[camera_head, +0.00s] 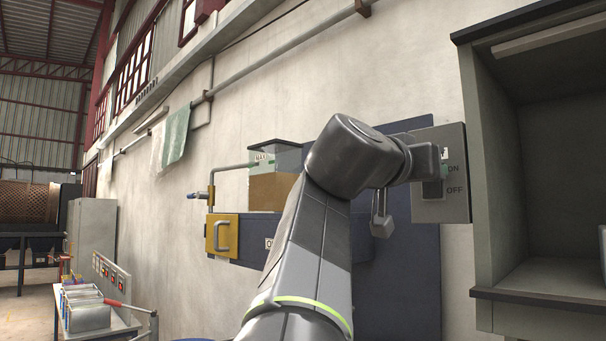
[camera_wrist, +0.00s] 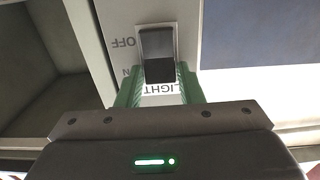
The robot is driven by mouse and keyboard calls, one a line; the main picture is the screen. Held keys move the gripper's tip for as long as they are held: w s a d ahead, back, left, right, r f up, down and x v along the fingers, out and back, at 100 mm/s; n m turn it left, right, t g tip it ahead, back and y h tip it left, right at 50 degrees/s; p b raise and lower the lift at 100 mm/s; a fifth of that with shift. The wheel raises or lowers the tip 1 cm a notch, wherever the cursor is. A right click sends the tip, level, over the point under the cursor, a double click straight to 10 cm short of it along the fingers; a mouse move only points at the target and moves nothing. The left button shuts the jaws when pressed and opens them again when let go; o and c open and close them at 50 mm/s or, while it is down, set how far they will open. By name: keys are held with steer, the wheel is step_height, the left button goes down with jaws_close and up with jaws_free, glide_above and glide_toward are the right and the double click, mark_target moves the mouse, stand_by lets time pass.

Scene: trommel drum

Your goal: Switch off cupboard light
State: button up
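The light switch, a dark rocker (camera_head: 433,189) on a grey plate (camera_head: 455,140) marked ON and OFF, is at the right of the head view, beside the open cupboard (camera_head: 489,160). In the wrist view the plate appears upside down, with the switch (camera_wrist: 156,45) at top centre and the word LIGHT below it. My gripper (camera_wrist: 160,72) has its green fingers apart, on either side of the switch's lower end, near the ON side. Whether they touch it, I cannot tell. In the head view my arm's end partly covers the plate's left side.
A pale strip (camera_head: 552,32) runs under the cupboard top; whether it is lit is unclear. A bench with switches (camera_head: 85,310) stands lower left.

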steer(key=c, duration=0.5)
steer(key=shift+o, duration=0.2)
steer(key=shift+f+b, duration=0.15)
steer(key=shift+b, duration=0.15)
steer(key=shift+f+b, duration=0.1)
steer(key=shift+b, duration=0.2)
steer(key=b, duration=0.3)
steer(key=shift+f+t+h, duration=0.2)
steer(key=shift+t+h, duration=0.1)
steer(key=shift+h, duration=0.1)
steer(key=shift+r+b, duration=0.1)
steer(key=shift+b, duration=0.4)
steer(key=shift+r, duration=0.15)
